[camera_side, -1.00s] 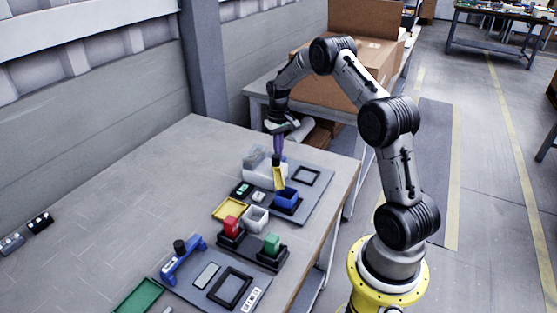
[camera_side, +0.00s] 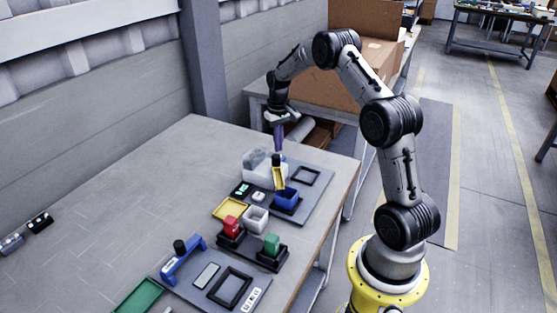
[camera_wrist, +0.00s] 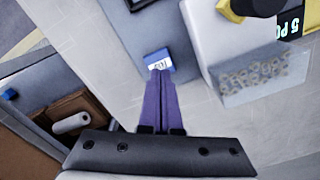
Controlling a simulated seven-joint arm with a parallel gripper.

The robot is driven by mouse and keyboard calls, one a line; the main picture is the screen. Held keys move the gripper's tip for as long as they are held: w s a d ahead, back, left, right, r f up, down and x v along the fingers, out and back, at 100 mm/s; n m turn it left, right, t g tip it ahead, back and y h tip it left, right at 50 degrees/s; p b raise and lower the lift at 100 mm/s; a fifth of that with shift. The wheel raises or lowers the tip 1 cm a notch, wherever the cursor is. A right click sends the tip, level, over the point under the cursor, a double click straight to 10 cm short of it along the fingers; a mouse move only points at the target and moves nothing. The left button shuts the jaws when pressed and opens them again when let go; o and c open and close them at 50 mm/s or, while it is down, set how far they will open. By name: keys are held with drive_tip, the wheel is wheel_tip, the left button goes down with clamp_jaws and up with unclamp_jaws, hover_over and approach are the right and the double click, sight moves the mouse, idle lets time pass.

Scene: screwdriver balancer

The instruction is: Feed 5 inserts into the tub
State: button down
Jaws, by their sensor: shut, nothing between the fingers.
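My gripper (camera_side: 278,147) has purple fingers pressed together and empty, pointing down above a yellow piece with a black top (camera_side: 278,176). The fingers (camera_wrist: 160,75) are also shut in the wrist view. The yellow piece stands at the front of a white box with a clear bin (camera_side: 257,167). In the wrist view the clear bin (camera_wrist: 250,78) holds several small inserts. A sign reading "5 PC", cut off, shows at the upper right (camera_wrist: 292,25). A blue open tub (camera_side: 287,196) sits just below the yellow piece; its contents cannot be made out.
A blue-and-white item (camera_wrist: 158,62) lies by my fingertips in the wrist view. The table's left side is mostly clear.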

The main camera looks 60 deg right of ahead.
drive_tip(key=shift+r, duration=1.95)
drive_tip(key=shift+r, duration=0.1)
drive_tip(key=shift+r, duration=2.9)
